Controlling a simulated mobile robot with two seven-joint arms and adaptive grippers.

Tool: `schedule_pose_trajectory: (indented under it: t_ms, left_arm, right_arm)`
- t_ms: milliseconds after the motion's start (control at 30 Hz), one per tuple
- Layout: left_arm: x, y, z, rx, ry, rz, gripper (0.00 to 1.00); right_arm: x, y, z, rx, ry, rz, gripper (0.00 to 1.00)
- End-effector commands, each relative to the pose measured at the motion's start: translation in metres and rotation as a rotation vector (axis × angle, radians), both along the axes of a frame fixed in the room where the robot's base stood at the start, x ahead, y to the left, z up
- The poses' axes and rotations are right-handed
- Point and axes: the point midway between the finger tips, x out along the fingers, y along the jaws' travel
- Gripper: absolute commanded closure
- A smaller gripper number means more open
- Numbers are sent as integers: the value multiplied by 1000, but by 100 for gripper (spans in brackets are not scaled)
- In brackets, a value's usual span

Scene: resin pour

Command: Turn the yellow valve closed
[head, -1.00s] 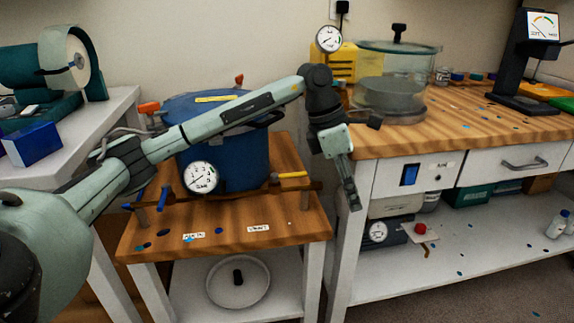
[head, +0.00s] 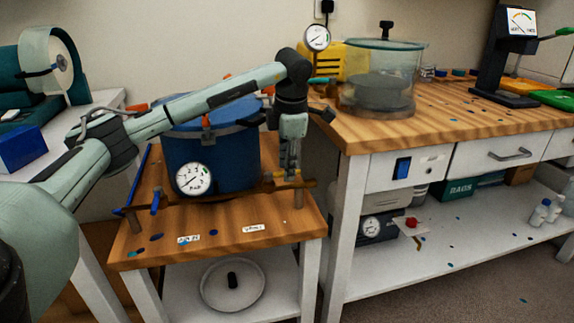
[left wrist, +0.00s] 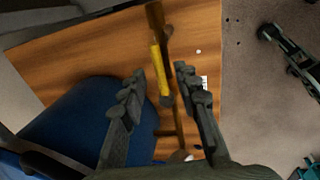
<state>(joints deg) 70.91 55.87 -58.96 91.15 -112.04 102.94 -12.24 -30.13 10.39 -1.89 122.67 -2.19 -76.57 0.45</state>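The yellow valve handle (left wrist: 158,68) shows in the left wrist view as a short yellow bar on a brown pipe, over the wooden stand top. In the head view my left gripper (head: 292,174) hides most or all of it. My left gripper (left wrist: 159,72) is open and points down, its two fingers apart on either side of the handle in the picture. I cannot tell whether the fingertips have come down around the handle or are still above it. The blue pot (head: 215,155) with a pressure gauge (head: 194,178) stands just beside. My right gripper is not in the head view.
The small wooden stand (head: 215,218) carries the pot and pipe, with blue handles (head: 155,197) at its left. The workbench (head: 470,115) on the right holds a glass chamber (head: 382,85) and a gauge (head: 317,38). A white lid (head: 250,290) lies on the lower shelf.

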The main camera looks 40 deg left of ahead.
Motion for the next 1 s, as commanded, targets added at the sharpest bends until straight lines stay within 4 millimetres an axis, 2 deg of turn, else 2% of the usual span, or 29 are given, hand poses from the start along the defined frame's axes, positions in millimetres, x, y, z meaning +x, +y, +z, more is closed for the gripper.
schedule_pose_trajectory:
  t_ms: [300,567,1000]
  left_arm:
    - [1,1,-4,-1,-1,0,68]
    - [1,0,-4,-1,-1,-1,100]
    - [1,0,-3,-1,-1,-3,100]
  right_arm:
    - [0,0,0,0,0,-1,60]
    - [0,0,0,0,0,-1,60]
    - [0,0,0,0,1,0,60]
